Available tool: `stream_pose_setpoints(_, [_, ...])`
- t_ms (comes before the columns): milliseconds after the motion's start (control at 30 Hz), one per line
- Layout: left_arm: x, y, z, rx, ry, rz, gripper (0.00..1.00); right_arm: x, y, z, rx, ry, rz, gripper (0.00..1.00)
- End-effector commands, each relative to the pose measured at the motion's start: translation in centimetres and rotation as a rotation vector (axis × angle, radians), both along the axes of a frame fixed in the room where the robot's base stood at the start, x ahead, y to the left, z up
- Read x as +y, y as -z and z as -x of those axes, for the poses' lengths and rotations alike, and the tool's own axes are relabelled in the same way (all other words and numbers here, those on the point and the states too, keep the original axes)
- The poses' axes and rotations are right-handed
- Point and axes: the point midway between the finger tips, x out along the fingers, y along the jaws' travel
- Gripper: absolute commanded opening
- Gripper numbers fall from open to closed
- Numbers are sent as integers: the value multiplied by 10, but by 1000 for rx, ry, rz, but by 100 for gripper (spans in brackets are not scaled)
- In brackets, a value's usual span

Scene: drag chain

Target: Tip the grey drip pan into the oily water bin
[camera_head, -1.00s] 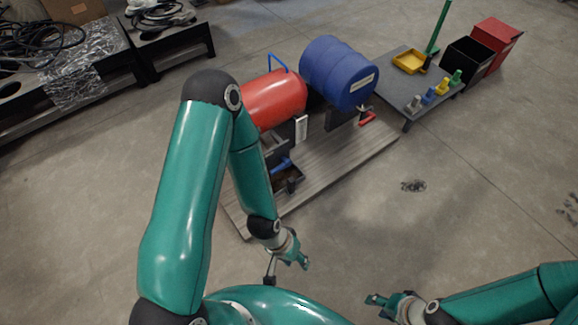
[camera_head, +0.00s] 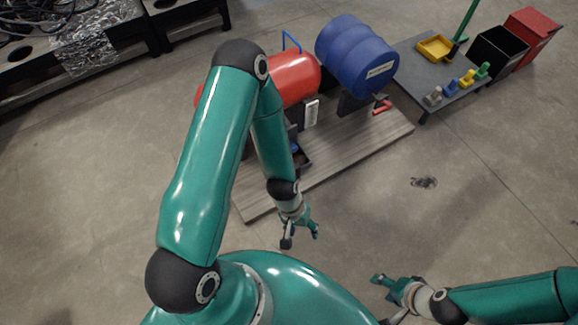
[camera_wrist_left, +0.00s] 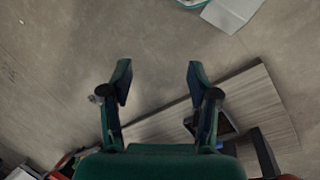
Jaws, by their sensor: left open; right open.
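A dark open pan-like box (camera_head: 303,157) sits on the grey platform below the red tank. My left forearm hides much of it, and I cannot tell for sure that it is the grey drip pan. A dark box edge also shows beside the right finger in the left wrist view (camera_wrist_left: 227,125). My left gripper (camera_head: 301,236) is open and empty in front of the platform's near edge. My right gripper (camera_head: 380,286) is open and empty over bare floor. A black open bin (camera_head: 494,57) stands at the far right; I can read no label on it.
The red tank (camera_head: 297,78) and blue drum (camera_head: 356,56) lie on stands over the platform (camera_head: 350,151). A low grey table (camera_head: 418,80) carries a yellow tray (camera_head: 435,47) and several small coloured pieces. A red bin (camera_head: 535,35) adjoins the black one. Floor at right is clear.

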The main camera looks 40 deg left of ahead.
Motion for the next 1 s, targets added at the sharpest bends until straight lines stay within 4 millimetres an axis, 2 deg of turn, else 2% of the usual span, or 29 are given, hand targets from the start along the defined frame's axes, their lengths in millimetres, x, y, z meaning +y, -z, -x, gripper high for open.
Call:
stream_pose_setpoints(33, [12, 27, -3, 71, -114, 3, 60, 0, 10, 0, 0, 0, 0, 54])
stream_pose_setpoints(167, [39, 87, -11, 302, -498, 77, 60, 0, 26, 0, 0, 0, 0, 54])
stream_pose_setpoints(233, [51, 119, -23, 418, -743, 174, 60, 0, 35, 0, 0, 0, 0, 54])
stream_pose_setpoints(367, [87, 171, -65, 551, -1206, 447, 60, 0, 52, 0, 0, 0, 0, 54])
stream_pose_setpoints(433, [118, 191, -90, 560, -1420, 621, 60, 0, 59, 0, 0, 0, 0, 54])
stream_pose_setpoints(500, [157, 205, -111, 529, -1596, 793, 60, 0, 65, 0, 0, 0, 0, 54])
stream_pose_setpoints(600, [212, 217, -128, 446, -1775, 1003, 60, 0, 72, 0, 0, 0, 0, 54])
stream_pose_setpoints(733, [263, 220, -134, 341, -1892, 1176, 60, 0, 76, 0, 0, 0, 0, 54])
stream_pose_setpoints(800, [275, 221, -137, 309, -1916, 1220, 60, 0, 78, 0, 0, 0, 0, 54])
stream_pose_setpoints(867, [279, 222, -141, 295, -1924, 1238, 60, 0, 80, 0, 0, 0, 0, 54])
stream_pose_setpoints(1000, [271, 231, -161, 293, -1923, 1242, 60, 0, 86, 0, 0, 0, 0, 54])
